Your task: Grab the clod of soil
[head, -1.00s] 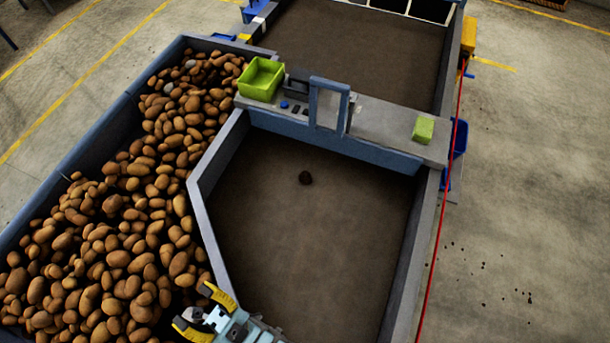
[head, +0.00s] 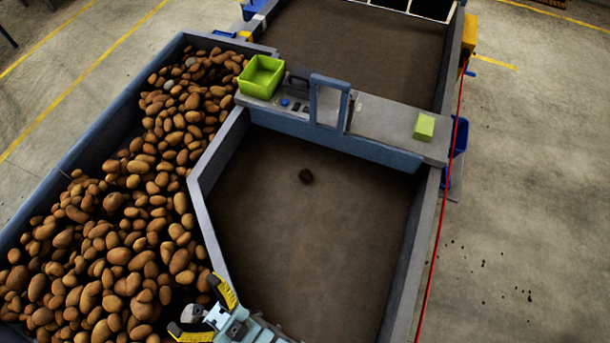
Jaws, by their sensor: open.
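The clod of soil (head: 306,176) is a small dark brown lump. It lies alone on the brown belt (head: 300,240), toward the upper middle of the walled section. My gripper (head: 194,305) has yellow-and-black fingers spread open and empty. It is at the bottom of the head view, over the slanted left wall by the potato pile. It is well apart from the clod, to its lower left.
A deep bin of potatoes (head: 120,230) fills the left side. Grey walls (head: 207,210) border the belt. A crossbar (head: 390,120) behind the clod carries a blue-grey upright frame (head: 329,103), a green tray (head: 261,77) and a green block (head: 424,127).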

